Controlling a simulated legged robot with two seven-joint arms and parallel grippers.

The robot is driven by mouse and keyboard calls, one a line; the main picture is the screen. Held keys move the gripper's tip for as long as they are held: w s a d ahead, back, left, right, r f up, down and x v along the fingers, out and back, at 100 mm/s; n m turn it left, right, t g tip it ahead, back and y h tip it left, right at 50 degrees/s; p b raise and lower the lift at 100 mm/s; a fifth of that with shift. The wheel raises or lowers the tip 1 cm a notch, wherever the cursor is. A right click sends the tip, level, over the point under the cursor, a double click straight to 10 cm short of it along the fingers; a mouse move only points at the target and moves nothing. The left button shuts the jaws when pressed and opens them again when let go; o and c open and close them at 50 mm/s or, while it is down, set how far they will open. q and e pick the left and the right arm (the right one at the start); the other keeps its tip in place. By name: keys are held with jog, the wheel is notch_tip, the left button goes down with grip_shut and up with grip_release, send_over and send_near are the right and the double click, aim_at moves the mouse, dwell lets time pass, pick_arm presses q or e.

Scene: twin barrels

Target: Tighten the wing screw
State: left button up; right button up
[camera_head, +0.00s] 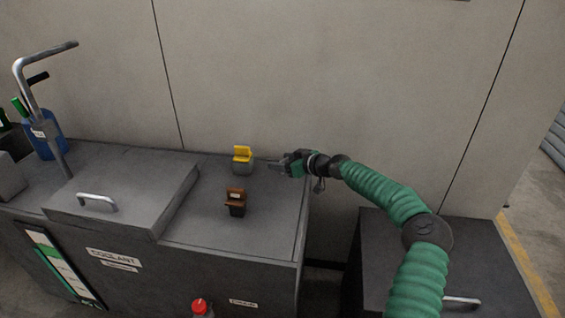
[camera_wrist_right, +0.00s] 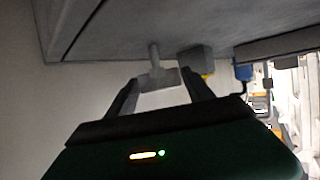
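The grey wing screw (camera_wrist_right: 158,76) shows in the right wrist view, a flat wing on a thin stem that meets the grey worktop. My right gripper (camera_wrist_right: 162,92) is open, its two fingers spread to either side of the wing. I cannot tell whether either finger touches it. In the head view my right gripper (camera_head: 278,163) is low over the right part of the worktop (camera_head: 275,215), pointing left. The screw is too small to make out there. My left gripper is not in view.
A yellow-and-grey block (camera_head: 242,161) stands just left of my right gripper; a brown-and-black one (camera_head: 236,203) stands nearer the front. A raised lid with a handle (camera_head: 97,202) and a bent metal pipe (camera_head: 40,110) are at left. A wall (camera_head: 300,80) rises behind.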

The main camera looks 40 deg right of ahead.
jog(key=c, duration=1)
jog(key=shift+c, duration=0.2)
jog(key=shift+m+h, duration=0.3)
jog(key=shift+h, duration=0.3)
jog(key=shift+r+m, duration=0.1)
jog(key=shift+m, duration=0.2)
jog(key=shift+r+m+h+p, duration=0.15)
jog(key=shift+m+h+p, duration=0.5)
jog(key=shift+h, duration=0.35)
jog(key=m+g+h+p, duration=0.1)
jog(key=m+h+p, duration=0.1)
jog(key=p, duration=0.2)
jog(key=m+g+h+p, duration=0.1)
jog(key=m+h+p, duration=0.2)
jog(key=m+g+h+p, duration=0.1)
jog(key=m+h+p, duration=0.1)
jog(key=p, duration=0.2)
jog(key=shift+r+g+h+p, duration=0.25)
jog(key=shift+g+h+p, duration=0.05)
jog(key=shift+g, duration=0.1)
jog(key=shift+f+m+g+h+p, duration=0.3)
jog(key=shift+m+g+h+p, duration=0.3)
jog(key=shift+m+p, duration=0.35)
